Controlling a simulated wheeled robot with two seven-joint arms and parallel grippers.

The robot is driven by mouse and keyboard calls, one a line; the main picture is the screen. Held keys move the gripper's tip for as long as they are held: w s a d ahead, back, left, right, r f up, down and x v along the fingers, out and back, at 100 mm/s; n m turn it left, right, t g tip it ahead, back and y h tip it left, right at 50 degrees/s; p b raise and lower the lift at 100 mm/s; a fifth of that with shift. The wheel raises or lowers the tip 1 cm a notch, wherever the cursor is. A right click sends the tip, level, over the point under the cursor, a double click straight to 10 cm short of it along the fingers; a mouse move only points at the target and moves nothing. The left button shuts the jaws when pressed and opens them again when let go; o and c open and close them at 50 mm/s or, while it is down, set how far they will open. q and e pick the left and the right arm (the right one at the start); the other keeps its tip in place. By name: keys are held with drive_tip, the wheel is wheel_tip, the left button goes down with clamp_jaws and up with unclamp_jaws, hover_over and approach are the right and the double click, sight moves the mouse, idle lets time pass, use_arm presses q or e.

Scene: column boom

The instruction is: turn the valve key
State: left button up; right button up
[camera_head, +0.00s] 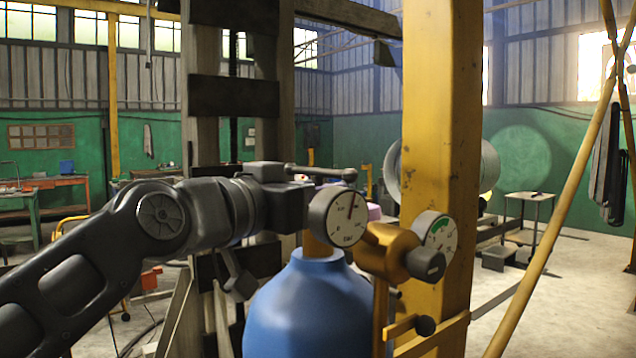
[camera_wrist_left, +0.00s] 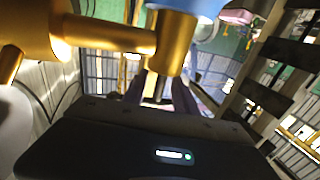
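A blue gas cylinder (camera_head: 310,305) stands upright with a brass regulator (camera_head: 385,250) and two round gauges at its neck. A grey bar with rounded ends, seemingly the valve key (camera_head: 328,171), lies level just above the left gauge (camera_head: 346,217). My left gripper (camera_head: 298,182) comes in from the left at the bar's left end; whether it touches the bar I cannot tell. Its fingers are mostly hidden in the head view. In the left wrist view, brass fittings (camera_wrist_left: 110,36) and a bit of the blue cylinder (camera_wrist_left: 205,8) are close ahead of the dark gripper body. My right gripper is not shown.
A yellow post (camera_head: 440,110) stands right behind the regulator. A dark frame with crosspieces (camera_head: 232,97) stands behind my left arm. A slanted yellow pole (camera_head: 560,215) is at the right. A small table (camera_head: 528,196) stands on open floor farther back.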

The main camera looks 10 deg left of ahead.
use_arm(q)
drive_tip(key=shift+w, duration=0.1)
drive_tip(key=shift+c, duration=0.5)
clamp_jaws()
